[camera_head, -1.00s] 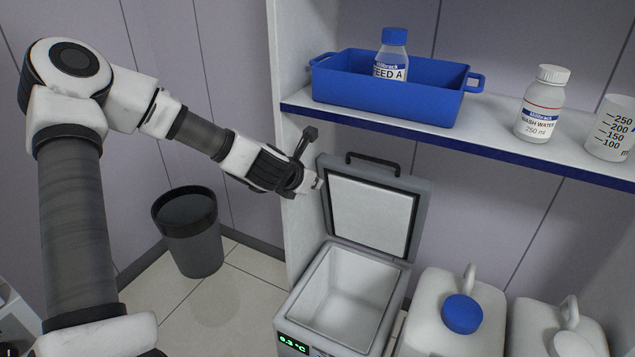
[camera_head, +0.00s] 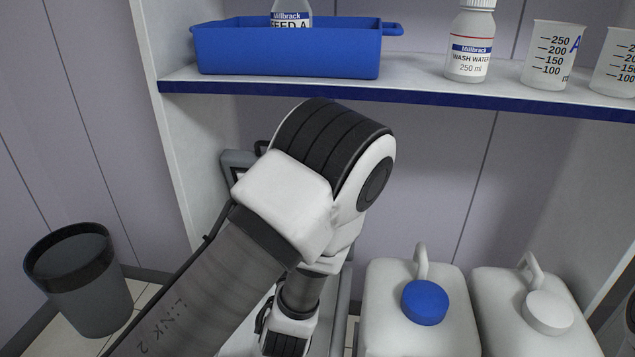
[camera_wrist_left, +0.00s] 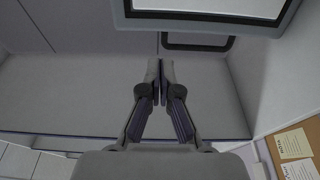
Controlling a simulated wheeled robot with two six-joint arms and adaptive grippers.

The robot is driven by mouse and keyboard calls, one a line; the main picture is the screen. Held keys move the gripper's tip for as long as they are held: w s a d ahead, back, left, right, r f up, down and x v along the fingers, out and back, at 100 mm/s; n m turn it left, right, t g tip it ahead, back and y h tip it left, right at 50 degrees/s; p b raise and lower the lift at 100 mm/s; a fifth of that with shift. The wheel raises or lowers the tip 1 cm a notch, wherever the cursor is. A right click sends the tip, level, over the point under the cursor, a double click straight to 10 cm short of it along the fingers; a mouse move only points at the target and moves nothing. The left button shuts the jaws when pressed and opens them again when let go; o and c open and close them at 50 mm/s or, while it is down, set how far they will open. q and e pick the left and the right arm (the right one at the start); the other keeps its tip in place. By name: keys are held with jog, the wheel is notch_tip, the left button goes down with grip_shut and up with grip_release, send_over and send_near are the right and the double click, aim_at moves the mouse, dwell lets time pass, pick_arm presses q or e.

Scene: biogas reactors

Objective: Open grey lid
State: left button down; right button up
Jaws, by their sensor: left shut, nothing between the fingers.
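The grey lid (camera_head: 232,160) stands raised behind my left arm, which hides most of it in the head view. In the wrist view its grey frame and white inner panel (camera_wrist_left: 215,8) show at the top, with the dark handle (camera_wrist_left: 196,46) just below. The grey box (camera_head: 342,312) under it is largely covered by my arm. My left gripper (camera_wrist_left: 160,66) is shut and empty, with its fingertips apart from the handle in the wrist view. Its fingertips are hidden in the head view. My right gripper is in neither view.
White canisters with a blue cap (camera_head: 425,302) and a white cap (camera_head: 548,312) stand right of the box. A shelf edge (camera_head: 420,97) above carries a blue tray (camera_head: 290,52), a bottle (camera_head: 470,45) and beakers. A dark bin (camera_head: 80,285) stands at left.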

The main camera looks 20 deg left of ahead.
pick_arm(q)
jog(key=b+x, duration=0.2)
jog(key=x, duration=1)
jog(key=shift+w+a, duration=0.15)
jog(key=shift+w, duration=0.1)
jog(key=shift+g, duration=0.8)
jog(key=w+r+p, duration=0.1)
jog(key=w+a+r+p, duration=0.1)
jog(key=w+p, duration=0.3)
jog(key=shift+w+a+r, duration=0.1)
jog(key=shift+a+r, duration=0.1)
jog(key=shift+r, duration=0.2)
jog(key=w+p, duration=0.1)
jog(key=w+g+p, duration=0.1)
jog(key=w, duration=0.1)
jog(key=shift+w+a, duration=0.1)
jog(key=shift+a, duration=0.3)
jog(key=shift+w+a+f+h, duration=0.1)
jog(key=shift+w+f+h, duration=0.25)
jog(key=shift+w, duration=0.1)
